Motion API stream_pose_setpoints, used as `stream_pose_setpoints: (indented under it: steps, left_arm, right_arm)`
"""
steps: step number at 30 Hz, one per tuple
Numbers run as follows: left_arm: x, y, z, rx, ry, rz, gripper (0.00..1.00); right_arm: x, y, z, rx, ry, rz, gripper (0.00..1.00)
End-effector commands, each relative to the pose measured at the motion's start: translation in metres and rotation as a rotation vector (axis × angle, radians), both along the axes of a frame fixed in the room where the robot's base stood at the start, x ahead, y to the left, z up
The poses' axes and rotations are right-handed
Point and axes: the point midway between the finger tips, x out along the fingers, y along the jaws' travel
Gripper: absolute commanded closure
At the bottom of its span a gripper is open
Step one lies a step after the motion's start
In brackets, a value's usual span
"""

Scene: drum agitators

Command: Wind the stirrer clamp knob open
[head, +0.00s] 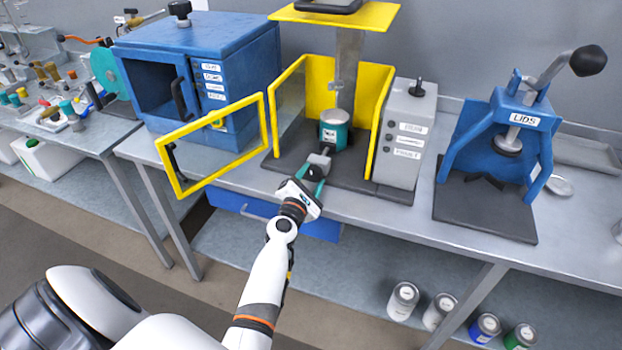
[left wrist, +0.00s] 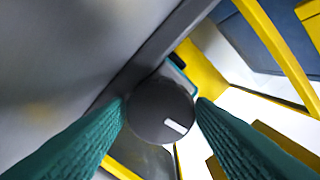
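The clamp knob (left wrist: 160,108) is a dark round knob with a white mark on its face. The white mark points to the lower right in the left wrist view. The stirrer's shaft (head: 346,75) comes down over the can. My right gripper is not visible.
The yellow-framed guard door (head: 216,180) stands open at the left of the stirrer. A blue cabinet (head: 200,75) stands behind it. A grey control box (head: 405,135) is at the right, then the blue lid press (head: 500,145). Several cans stand on the lower shelf.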

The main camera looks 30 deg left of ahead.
Motion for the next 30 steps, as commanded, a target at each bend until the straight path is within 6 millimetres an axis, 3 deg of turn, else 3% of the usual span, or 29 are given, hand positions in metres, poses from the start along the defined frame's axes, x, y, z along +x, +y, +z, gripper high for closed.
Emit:
stream_pose_setpoints:
  steps: [3, 14, 30]
  left_arm:
    - [0.0, 0.0, 0.0, 0.001, 0.0, 0.0, 0.36]
    - [-0.008, -0.002, 0.001, 0.002, 0.0, 0.0, 0.36]
    - [-0.105, -0.025, -0.002, 0.0, 0.001, 0.0, 0.36]
  right_arm:
    - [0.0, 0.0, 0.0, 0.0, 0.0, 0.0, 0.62]
    - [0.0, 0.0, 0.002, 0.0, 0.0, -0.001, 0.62]
    - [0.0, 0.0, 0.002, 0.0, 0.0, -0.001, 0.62]
